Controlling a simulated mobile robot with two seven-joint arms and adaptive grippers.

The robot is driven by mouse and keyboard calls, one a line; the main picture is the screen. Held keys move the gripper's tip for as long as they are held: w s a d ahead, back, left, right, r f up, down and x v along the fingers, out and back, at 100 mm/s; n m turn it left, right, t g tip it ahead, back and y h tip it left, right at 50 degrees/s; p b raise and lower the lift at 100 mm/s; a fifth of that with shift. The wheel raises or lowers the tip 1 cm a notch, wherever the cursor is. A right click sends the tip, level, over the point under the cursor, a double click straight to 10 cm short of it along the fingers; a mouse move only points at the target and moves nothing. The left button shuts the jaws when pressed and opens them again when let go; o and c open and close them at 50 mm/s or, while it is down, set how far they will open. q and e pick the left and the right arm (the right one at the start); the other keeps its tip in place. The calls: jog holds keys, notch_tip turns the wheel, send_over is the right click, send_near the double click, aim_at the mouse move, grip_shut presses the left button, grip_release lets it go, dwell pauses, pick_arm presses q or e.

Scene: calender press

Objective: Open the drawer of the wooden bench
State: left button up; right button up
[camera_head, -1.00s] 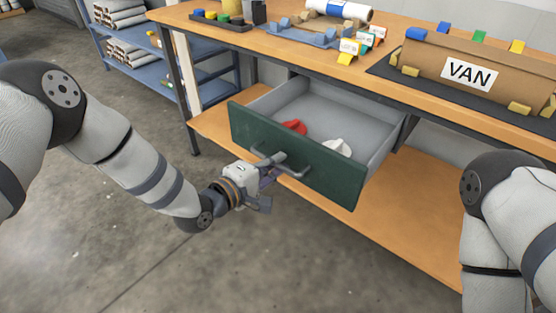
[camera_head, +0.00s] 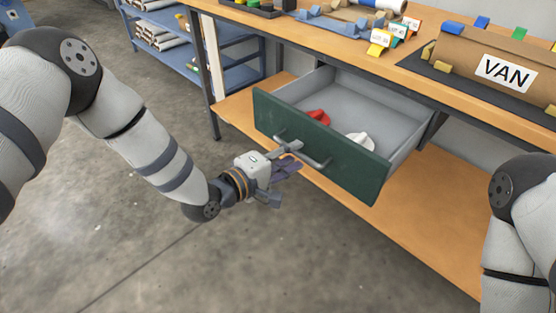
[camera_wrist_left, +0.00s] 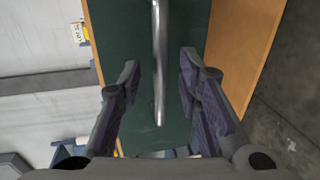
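The wooden bench (camera_head: 480,95) has a dark green drawer (camera_head: 345,172) that stands well open, its grey inside showing. A red cloth-like thing (camera_head: 317,117) and a white one (camera_head: 359,142) lie in it. The metal bar handle (camera_head: 312,161) is on the drawer front; it also shows in the left wrist view (camera_wrist_left: 160,60). My left gripper (camera_head: 288,158) is open at the handle. In the left wrist view its fingers (camera_wrist_left: 160,95) stand apart on both sides of the bar, with gaps. My right gripper is out of view; only my right arm shows.
A blue shelf rack (camera_head: 190,60) stands left behind the bench. The lower wooden shelf (camera_head: 410,230) is under the drawer. The concrete floor in front is clear.

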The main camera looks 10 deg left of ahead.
pick_arm(q)
jog(key=v, duration=0.9)
jog(key=shift+s+a, duration=0.15)
jog(key=shift+s, duration=0.05)
jog(key=s+a+f+m+g+y+p, duration=0.1)
jog(key=s+a+f+m+g+y, duration=0.2)
jog(key=s+f, duration=0.65)
jog(key=s+a+f+m+g+y+p, duration=0.1)
jog(key=s+f+m+g+y, duration=0.15)
jog(key=s+f+g, duration=0.65)
jog(key=s+a+r+m+g+y, duration=0.1)
jog(key=s+a+m+y, duration=0.1)
jog(key=s, duration=0.8)
jog(key=s+a+r+m+g+y, duration=0.1)
jog(key=s+a, duration=0.4)
jog(key=s, duration=0.6)
jog(key=shift+a+r+m+g+y, duration=0.25)
jog(key=shift+r+m+g+y, duration=0.25)
jog(key=shift+m, duration=0.45)
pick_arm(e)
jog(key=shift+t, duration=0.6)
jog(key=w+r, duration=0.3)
pick_arm(q)
jog(key=shift+f, duration=0.1)
jog(key=shift+w, duration=0.15)
